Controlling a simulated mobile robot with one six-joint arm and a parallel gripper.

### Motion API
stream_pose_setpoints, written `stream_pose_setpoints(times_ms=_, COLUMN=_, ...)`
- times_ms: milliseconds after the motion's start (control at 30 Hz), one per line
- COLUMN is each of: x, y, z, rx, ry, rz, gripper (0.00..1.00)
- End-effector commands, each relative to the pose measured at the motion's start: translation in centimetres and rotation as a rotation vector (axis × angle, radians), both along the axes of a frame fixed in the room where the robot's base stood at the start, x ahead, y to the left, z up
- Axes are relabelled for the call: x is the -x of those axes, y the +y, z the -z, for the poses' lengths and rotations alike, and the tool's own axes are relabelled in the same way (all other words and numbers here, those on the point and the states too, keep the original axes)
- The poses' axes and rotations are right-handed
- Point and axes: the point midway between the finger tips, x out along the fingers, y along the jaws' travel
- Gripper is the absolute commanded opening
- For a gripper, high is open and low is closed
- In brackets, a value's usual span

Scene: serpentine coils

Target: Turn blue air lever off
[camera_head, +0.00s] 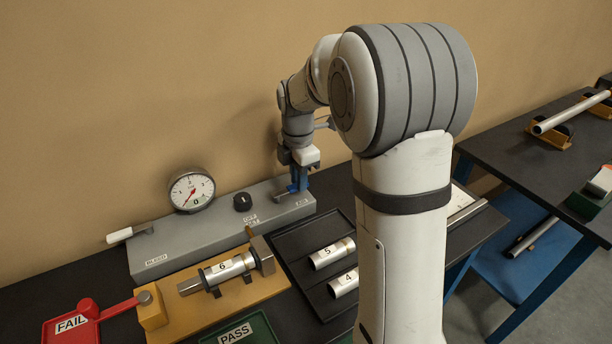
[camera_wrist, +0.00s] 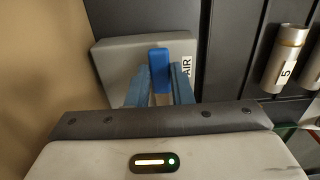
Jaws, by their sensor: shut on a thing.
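The blue air lever (camera_wrist: 158,68) stands on the right end of the grey panel (camera_head: 222,228), beside the AIR label (camera_wrist: 186,70). In the wrist view my gripper (camera_wrist: 159,82) has one finger on each side of the lever and is shut on it. In the head view my gripper (camera_head: 298,184) is at the right end of the panel. There the fingers and the lever merge into one blue shape, so the lever's exact angle is hard to tell.
The panel also carries a pressure gauge (camera_head: 192,190), a black knob (camera_head: 242,202) and a white-handled BLEED lever (camera_head: 126,233). In front are a yellow fixture (camera_head: 180,309) holding tube 6 (camera_head: 231,268), a black rack with tubes 5 (camera_head: 332,253) and 4 (camera_head: 344,284), a red FAIL tray (camera_head: 70,325) and a green PASS tray (camera_head: 237,331).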

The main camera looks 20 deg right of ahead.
Motion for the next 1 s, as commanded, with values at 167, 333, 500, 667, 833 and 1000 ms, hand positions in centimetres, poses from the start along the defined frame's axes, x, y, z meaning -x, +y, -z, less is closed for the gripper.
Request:
stream_pose_setpoints(times_ms=167, x=-0.5, y=0.1, z=-0.4, rx=0.009, ry=-0.018, rz=-0.012, gripper=0.0)
stream_pose_setpoints(times_ms=333, x=-0.4, y=0.4, z=-0.4, rx=0.007, ry=-0.018, rz=-0.014, gripper=0.28)
stream_pose_setpoints(times_ms=500, x=-0.3, y=0.5, z=-0.3, rx=0.006, ry=-0.012, rz=-0.014, gripper=0.42)
stream_pose_setpoints(times_ms=667, x=-0.2, y=0.5, z=-0.2, rx=0.005, ry=-0.01, rz=-0.014, gripper=0.42)
stream_pose_setpoints(times_ms=833, x=-0.3, y=0.6, z=-0.9, rx=0.004, ry=-0.011, rz=-0.014, gripper=0.42)
stream_pose_setpoints(times_ms=1000, x=-0.4, y=0.5, z=-3.6, rx=0.005, ry=-0.013, rz=-0.014, gripper=0.42)
